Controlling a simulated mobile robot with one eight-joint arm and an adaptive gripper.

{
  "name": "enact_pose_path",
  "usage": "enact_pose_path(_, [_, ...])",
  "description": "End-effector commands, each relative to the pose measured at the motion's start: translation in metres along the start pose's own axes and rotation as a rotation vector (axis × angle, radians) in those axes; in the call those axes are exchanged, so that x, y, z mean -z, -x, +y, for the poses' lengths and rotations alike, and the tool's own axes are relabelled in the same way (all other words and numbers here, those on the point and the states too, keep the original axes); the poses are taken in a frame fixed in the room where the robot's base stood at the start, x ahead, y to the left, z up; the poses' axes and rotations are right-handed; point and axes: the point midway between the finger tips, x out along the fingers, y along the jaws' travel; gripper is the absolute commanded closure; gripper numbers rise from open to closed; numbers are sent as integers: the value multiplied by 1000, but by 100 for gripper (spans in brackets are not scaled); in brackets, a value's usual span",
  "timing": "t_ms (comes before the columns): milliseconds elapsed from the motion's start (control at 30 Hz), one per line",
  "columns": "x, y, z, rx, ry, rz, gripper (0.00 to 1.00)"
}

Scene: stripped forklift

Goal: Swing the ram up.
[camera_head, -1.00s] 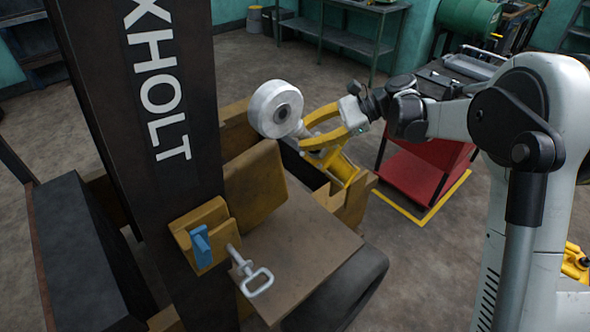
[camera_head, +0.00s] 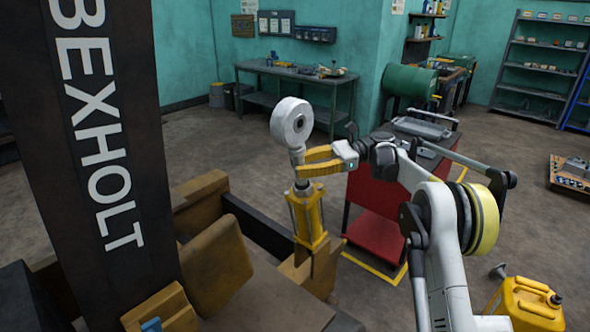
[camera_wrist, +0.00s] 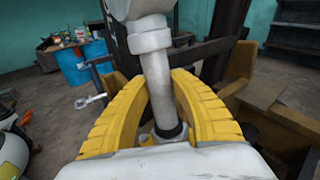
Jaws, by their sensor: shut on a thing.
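The ram stands close to upright on the forklift. Its yellow body (camera_head: 309,220) is below, and a pale round roller (camera_head: 292,121) is at its top. My gripper (camera_head: 308,165) has yellow fingers closed around the ram's rod, between body and roller. In the wrist view the grey rod (camera_wrist: 156,75) runs between the two ribbed fingers of my gripper (camera_wrist: 160,95), with a dark collar at its lower end. The roller is mostly cut off at the top of that view.
The dark forklift mast (camera_head: 100,150) rises left of the ram. A red cart (camera_head: 380,205) stands behind my arm, and a yellow can (camera_head: 525,305) is at lower right.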

Motion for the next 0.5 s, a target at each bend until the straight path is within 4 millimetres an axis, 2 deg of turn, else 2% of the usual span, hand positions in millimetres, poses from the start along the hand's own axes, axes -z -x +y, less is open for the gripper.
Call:
enact_pose_path(267, [-4,3,-3,14,2,-5,100])
enact_pose_path(300, [-4,3,-3,14,2,-5,63])
enact_pose_path(333, [-4,3,-3,13,2,-4,54])
enact_pose_path(367, [-3,3,-3,13,1,-4,50])
enact_pose_path(500, [-2,2,-2,9,1,-3,50])
